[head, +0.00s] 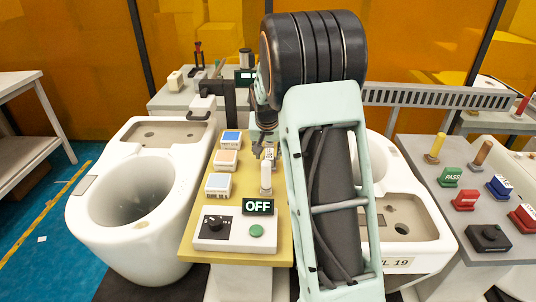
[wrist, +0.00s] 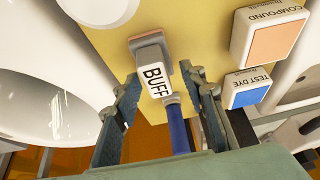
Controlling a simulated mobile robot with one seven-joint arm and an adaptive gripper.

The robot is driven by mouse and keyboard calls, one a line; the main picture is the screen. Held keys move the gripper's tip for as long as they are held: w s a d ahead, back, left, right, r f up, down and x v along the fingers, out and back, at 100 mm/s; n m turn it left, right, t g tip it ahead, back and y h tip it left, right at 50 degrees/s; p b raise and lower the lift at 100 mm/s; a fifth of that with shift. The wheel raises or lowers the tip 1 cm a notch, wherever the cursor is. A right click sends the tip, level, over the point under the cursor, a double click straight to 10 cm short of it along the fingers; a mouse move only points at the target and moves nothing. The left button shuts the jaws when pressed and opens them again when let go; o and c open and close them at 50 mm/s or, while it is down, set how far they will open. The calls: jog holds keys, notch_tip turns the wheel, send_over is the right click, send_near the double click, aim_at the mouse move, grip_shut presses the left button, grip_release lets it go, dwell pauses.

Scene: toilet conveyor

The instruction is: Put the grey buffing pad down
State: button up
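The buffing pad (wrist: 149,42) is a grey-brown block with a white "BUFF" label and a blue handle in the wrist view. It appears to be at the yellow board (wrist: 205,35); I cannot tell whether it touches it. My gripper (wrist: 163,85) has its two fingers apart, one on each side of the label and handle, with gaps visible. In the head view my gripper (head: 266,138) is low over the far part of the yellow board (head: 192,240), with the white label (head: 270,153) beneath it. My arm hides much of the area to the right.
Blue- and orange-topped boxes (head: 226,159) line the board's left side. A control box with an OFF sign (head: 258,206) and an upright pale cylinder (head: 266,177) stand nearer. White toilets (head: 140,200) flank the board. Coloured stamps (head: 451,176) stand on the right bench.

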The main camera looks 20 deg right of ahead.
jog(key=v, duration=1.1)
